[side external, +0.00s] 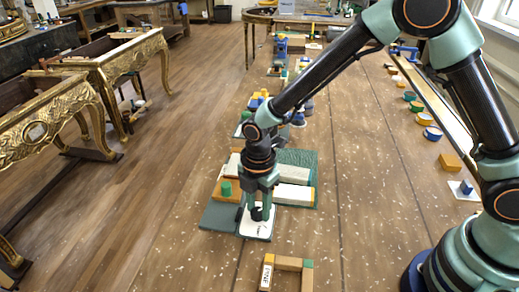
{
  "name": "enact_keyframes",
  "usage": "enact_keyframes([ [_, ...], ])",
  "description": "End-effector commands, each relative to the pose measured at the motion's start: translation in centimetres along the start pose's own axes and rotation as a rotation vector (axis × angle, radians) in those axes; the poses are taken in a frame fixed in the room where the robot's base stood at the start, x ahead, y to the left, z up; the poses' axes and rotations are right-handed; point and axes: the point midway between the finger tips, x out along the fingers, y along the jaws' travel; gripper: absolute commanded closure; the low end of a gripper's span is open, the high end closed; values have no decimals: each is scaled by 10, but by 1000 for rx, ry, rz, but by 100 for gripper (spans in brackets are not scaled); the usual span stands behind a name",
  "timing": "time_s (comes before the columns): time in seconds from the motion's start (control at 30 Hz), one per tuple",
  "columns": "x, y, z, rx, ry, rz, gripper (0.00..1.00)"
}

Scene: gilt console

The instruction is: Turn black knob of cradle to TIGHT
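A small black knob (257,214) shows low on a white plate (256,231) with dark marks that are too small to read. The plate is at the front of the cradle (294,194), which has pale bars on a dark green base. My gripper (256,205) points straight down over the plate, one finger on each side of the knob. The fingers stand apart, but I cannot tell whether they touch the knob. The knob's pointing direction is hidden. A green knob (226,188) sits on an orange-brown block to the left.
A wooden frame of blocks (288,264) with a lettered label lies in front of the cradle. Several coloured blocks and round pieces (424,119) line the right side. Gilt console tables (50,125) stand at the left. Pale chips are scattered over the wooden surface.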

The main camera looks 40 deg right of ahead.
Motion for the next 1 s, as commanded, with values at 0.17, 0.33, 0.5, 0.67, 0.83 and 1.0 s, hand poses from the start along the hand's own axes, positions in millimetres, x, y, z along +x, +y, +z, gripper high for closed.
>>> enact_keyframes([
  [0.17, 0, 0, 0, 17, 0, 0, 100],
  [0.33, 0, 0, 0, 78, 0, 0, 100],
  [0.5, 0, 0, 0, 192, 0, 0, 100],
  [0.67, 0, -1, 0, 336, 0, 0, 100],
  [0.83, 0, -2, 0, 498, 0, 0, 100],
  [1.0, 0, -2, -1, 660, 0, 0, 100],
])
